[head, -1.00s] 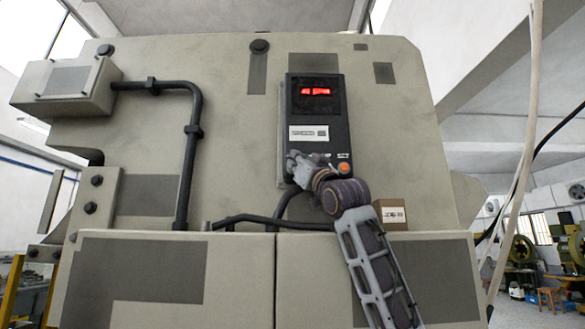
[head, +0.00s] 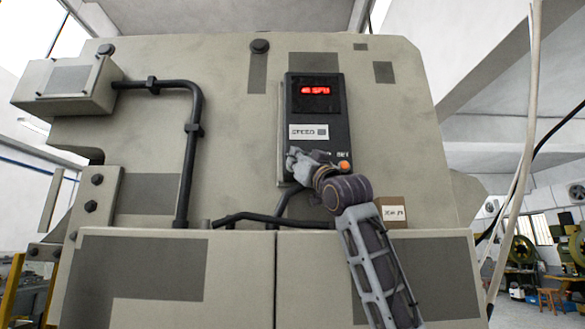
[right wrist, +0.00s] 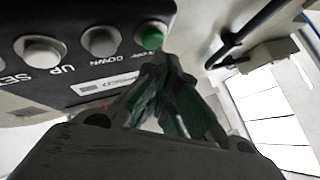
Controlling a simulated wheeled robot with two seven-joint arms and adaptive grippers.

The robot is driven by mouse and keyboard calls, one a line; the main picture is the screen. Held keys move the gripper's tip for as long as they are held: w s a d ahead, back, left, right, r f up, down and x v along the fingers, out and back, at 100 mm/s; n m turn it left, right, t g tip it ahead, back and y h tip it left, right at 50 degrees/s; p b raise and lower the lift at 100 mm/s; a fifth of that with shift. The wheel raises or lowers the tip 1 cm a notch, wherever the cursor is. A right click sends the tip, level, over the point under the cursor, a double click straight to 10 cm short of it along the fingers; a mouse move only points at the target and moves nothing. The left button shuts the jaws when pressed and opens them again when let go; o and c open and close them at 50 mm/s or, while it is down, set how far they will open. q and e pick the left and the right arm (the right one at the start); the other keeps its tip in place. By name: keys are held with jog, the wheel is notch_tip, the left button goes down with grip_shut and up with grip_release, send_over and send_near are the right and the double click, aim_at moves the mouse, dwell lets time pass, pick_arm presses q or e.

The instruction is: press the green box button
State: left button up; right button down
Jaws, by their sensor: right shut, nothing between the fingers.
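The green button (right wrist: 150,35) shows in the right wrist view at the end of a row on a dark control box (right wrist: 75,30). In the head view the control box (head: 318,112) is mounted on the machine's face, and my gripper hides the green button. My right gripper (head: 292,155) is shut and empty at the box's lower left corner. In the right wrist view its fingertips (right wrist: 157,60) meet just beside the green button, overlapping its edge in the picture. I cannot tell whether they touch it. My left gripper is not in view.
Grey buttons marked DOWN (right wrist: 100,41) and UP (right wrist: 40,51) sit beside the green one. An orange button (head: 344,166) is at the box's lower right. A black cable (head: 275,218) runs below the box. A small tan labelled box (head: 391,212) is right of my wrist.

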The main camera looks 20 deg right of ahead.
jog(key=shift+s, duration=0.2)
dwell(0.3)
jog(key=s, duration=0.1)
jog(key=s+a+b, duration=0.1)
jog(key=s, duration=0.1)
jog(key=s+b, duration=0.1)
jog(key=shift+s+a, duration=0.25)
jog(key=shift+s, duration=0.15)
dwell(1.2)
